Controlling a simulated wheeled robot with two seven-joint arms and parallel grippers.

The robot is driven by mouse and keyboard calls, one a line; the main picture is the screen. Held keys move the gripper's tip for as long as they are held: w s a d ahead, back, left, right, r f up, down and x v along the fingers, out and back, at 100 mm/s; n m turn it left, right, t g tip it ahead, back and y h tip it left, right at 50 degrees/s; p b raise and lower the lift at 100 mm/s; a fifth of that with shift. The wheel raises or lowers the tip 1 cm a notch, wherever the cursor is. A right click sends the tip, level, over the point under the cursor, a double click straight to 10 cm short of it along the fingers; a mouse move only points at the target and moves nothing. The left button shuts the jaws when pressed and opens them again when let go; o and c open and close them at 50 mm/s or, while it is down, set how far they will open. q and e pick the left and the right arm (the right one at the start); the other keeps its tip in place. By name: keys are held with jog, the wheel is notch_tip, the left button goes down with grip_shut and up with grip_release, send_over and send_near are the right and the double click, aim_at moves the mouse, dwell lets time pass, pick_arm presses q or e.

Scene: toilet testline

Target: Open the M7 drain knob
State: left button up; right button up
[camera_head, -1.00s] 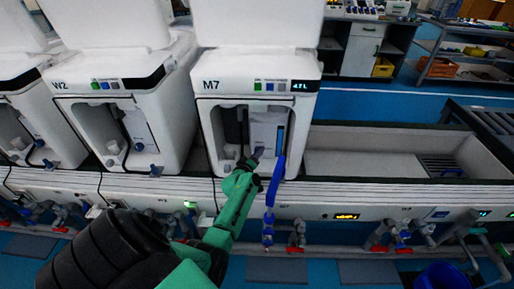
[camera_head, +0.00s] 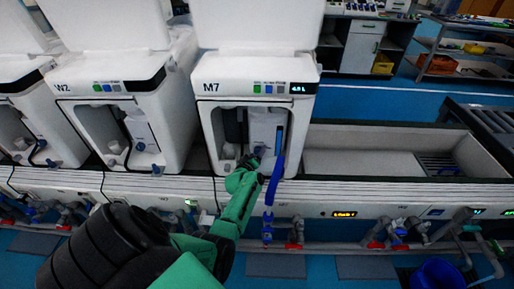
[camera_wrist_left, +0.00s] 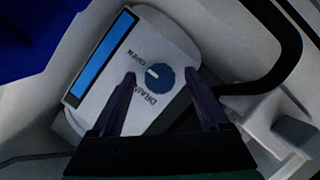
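The M7 unit (camera_head: 232,88) is a white machine with an open front recess, in the middle of the head view. In the left wrist view the drain knob (camera_wrist_left: 160,77) is a round dark blue knob with a white mark, on a white panel lettered DRAIN and OPEN. My left gripper (camera_head: 256,158) reaches into the front of the recess. In the wrist view its two dark fingers (camera_wrist_left: 162,80) are apart, one on each side of the knob, with visible gaps and nothing held. The knob is hidden in the head view. My right gripper is not in view.
The W2 unit (camera_head: 112,90) stands to the left. In the wrist view a black hose (camera_wrist_left: 285,55) curves at the right.

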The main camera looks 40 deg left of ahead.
pick_arm(q)
jog(key=shift+s+d+r, duration=0.1)
jog(key=shift+s+r, duration=0.05)
jog(key=shift+s, duration=0.05)
jog(key=p+v, duration=0.3)
jog(key=v, duration=1.1)
jog(key=shift+p, duration=0.3)
